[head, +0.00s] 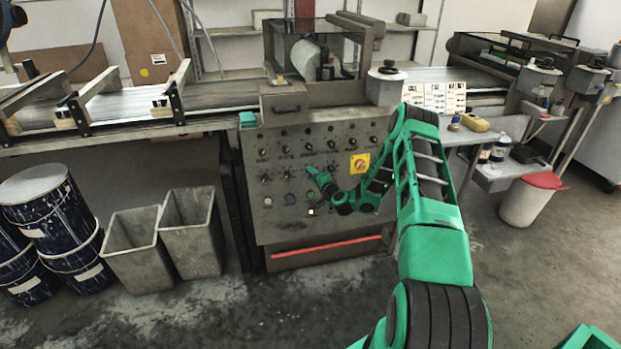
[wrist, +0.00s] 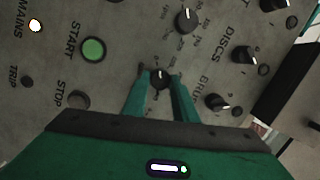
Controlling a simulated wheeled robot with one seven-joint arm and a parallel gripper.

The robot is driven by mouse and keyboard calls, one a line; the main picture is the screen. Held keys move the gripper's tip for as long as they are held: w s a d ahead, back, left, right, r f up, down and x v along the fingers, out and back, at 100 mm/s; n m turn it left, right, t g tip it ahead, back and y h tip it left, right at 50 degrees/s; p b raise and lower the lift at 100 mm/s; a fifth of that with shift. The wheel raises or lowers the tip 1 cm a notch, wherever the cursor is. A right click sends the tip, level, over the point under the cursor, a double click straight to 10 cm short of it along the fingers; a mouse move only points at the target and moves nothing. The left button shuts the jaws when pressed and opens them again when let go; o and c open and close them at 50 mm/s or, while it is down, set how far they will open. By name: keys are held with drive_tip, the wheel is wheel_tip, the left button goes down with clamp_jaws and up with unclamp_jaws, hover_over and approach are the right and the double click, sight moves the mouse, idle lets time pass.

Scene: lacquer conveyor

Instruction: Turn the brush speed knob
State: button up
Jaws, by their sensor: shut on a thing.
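The grey control panel (head: 270,222) faces me in the head view, with rows of small black knobs. My gripper (head: 314,173) reaches the panel's second row of controls. In the wrist view the green fingers of my gripper (wrist: 160,82) are closed around a small black knob (wrist: 158,74), one finger on each side. Partly readable lettering beginning "BRU" stands to the right of this knob. The held knob's own label is not clear. In the head view my fingers hide the knob.
In the wrist view a knob (wrist: 186,20) with a scale is above, and another knob (wrist: 217,102) is at right. A green start button (wrist: 93,49) and a dark stop button (wrist: 79,100) lie left. Grey bins (head: 190,240) stand left of the panel.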

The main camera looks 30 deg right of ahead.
drive_tip(key=shift+a+n, duration=0.3)
drive_tip(key=shift+n, duration=0.4)
drive_tip(key=o, duration=1)
drive_tip(key=shift+w+f, duration=0.1)
drive_tip(key=shift+o, duration=0.2)
drive_tip(key=shift+d, duration=0.1)
drive_tip(key=s+r, duration=0.2)
drive_tip(key=s, duration=0.8)
drive_tip(key=shift+s+a, duration=0.25)
drive_tip(key=shift+a, duration=0.2)
drive_tip(key=shift+r, duration=0.1)
